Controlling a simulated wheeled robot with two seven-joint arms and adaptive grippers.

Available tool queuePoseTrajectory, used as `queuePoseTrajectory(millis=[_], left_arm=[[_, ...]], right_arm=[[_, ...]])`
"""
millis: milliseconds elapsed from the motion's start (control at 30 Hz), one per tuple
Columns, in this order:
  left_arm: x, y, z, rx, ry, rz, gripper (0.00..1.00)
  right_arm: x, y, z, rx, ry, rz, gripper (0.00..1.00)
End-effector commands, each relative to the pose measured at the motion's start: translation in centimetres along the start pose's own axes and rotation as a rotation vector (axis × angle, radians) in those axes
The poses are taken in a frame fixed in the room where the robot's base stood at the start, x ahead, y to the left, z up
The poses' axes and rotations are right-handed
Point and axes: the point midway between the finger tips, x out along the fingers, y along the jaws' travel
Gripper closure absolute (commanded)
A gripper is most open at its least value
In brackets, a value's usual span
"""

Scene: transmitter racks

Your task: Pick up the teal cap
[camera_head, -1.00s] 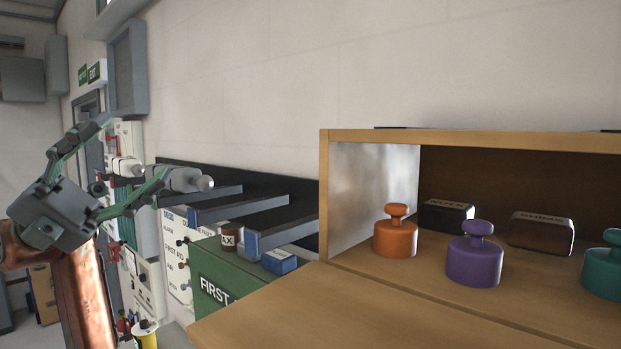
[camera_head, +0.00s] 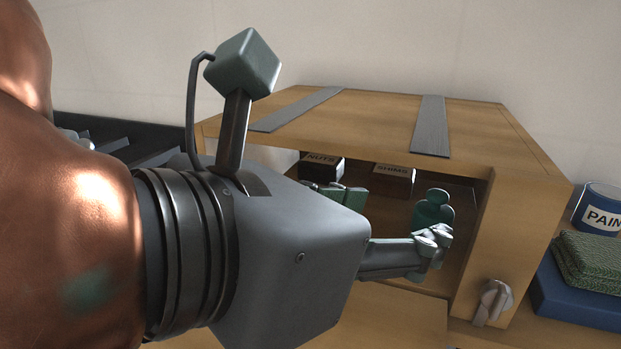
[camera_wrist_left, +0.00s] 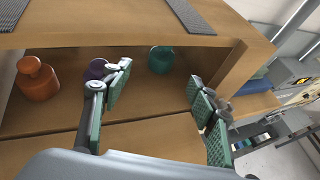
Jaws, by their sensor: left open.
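The teal cap (camera_head: 432,208) stands inside the wooden cabinet (camera_head: 520,225), near its right wall. In the head view its lower part is hidden behind a finger of my left gripper (camera_head: 392,220). In the left wrist view the teal cap (camera_wrist_left: 160,60) is seen between and beyond the open fingertips of my left gripper (camera_wrist_left: 160,78). The gripper is empty and at the cabinet's front opening. I cannot tell whether a finger touches the cap. My right gripper is not in view.
An orange cap (camera_wrist_left: 37,80) and a purple cap (camera_wrist_left: 96,69) stand left of the teal one. Dark labelled boxes (camera_head: 321,167) (camera_head: 394,178) sit behind. The cabinet's top and right wall bound the opening. A paint can (camera_head: 600,208) and green cloth (camera_head: 592,262) lie to the right.

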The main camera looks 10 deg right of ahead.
Motion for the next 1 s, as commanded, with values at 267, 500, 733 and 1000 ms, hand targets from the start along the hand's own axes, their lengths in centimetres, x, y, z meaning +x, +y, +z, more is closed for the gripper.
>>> queuePoseTrajectory(millis=[267, 500, 733, 1000], left_arm=[[1.0, 0.0, 0.1, -0.001, 0.003, -0.004, 0.46], [4.9, -0.1, 0.1, -0.001, 0.004, -0.006, 0.46], [9.0, -0.1, 0.1, -0.001, 0.003, -0.007, 0.46], [11.6, -0.2, 0.1, 0.0, 0.001, -0.006, 0.46]], right_arm=[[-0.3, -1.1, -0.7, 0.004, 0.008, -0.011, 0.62], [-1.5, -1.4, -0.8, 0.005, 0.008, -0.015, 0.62], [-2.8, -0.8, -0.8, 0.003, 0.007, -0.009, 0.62], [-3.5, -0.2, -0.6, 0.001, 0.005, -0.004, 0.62]])
